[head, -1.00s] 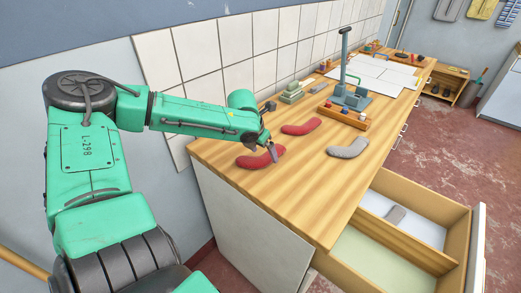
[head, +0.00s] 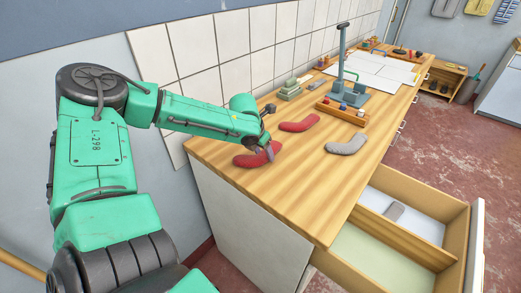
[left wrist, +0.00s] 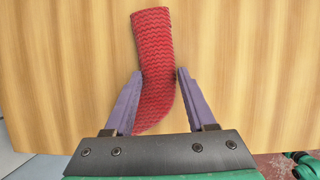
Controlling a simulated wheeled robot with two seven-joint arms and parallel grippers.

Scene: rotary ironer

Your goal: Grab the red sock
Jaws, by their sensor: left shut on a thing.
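The nearer red sock (head: 246,160) lies near the left edge of the wooden worktop (head: 265,190). In the left wrist view this sock (left wrist: 154,60) is red with dark zigzag lines and runs between the two purple fingers. My left gripper (head: 269,153) is shut on it, with a finger on each side near its lower part; the left wrist view shows the gripper (left wrist: 156,85) too. The sock seems to rest on the worktop. A second red sock (head: 299,123) lies just behind it, apart from the gripper. My right gripper is not in view.
A grey sock (head: 346,146) lies to the right. Behind are a press-like stand with a tall lever (head: 345,75), a wooden tray of small coloured items (head: 341,115) and a green block stack (head: 290,90). An open drawer (head: 415,205) juts out at the front right.

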